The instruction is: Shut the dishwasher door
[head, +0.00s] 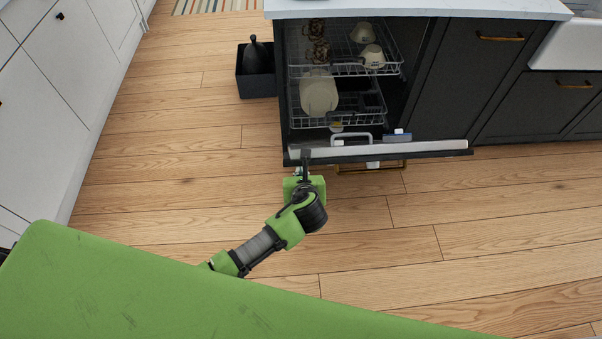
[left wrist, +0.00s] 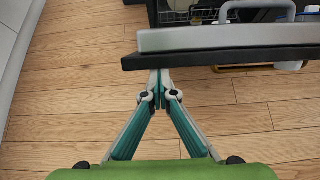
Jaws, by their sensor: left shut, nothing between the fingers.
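The dishwasher door (head: 420,150) is open at the front of the dark cabinet, its long grey and black edge facing me. I cannot tell its exact angle. A brass handle (head: 372,167) shows just below that edge. The door edge crosses the top of the left wrist view (left wrist: 230,38). My left gripper (head: 305,158) is shut and empty at the left end of the door edge. In the left wrist view its fingers (left wrist: 159,78) meet and reach the dark edge; I cannot tell whether they touch it. My right gripper is not in view.
Two wire racks (head: 385,117) inside the dishwasher hold a plate (head: 319,95), cups (head: 363,33) and other items. A black bin (head: 256,83) stands left of the dishwasher. White cabinets (head: 60,90) line the left. The wooden floor (head: 390,230) before the door is clear.

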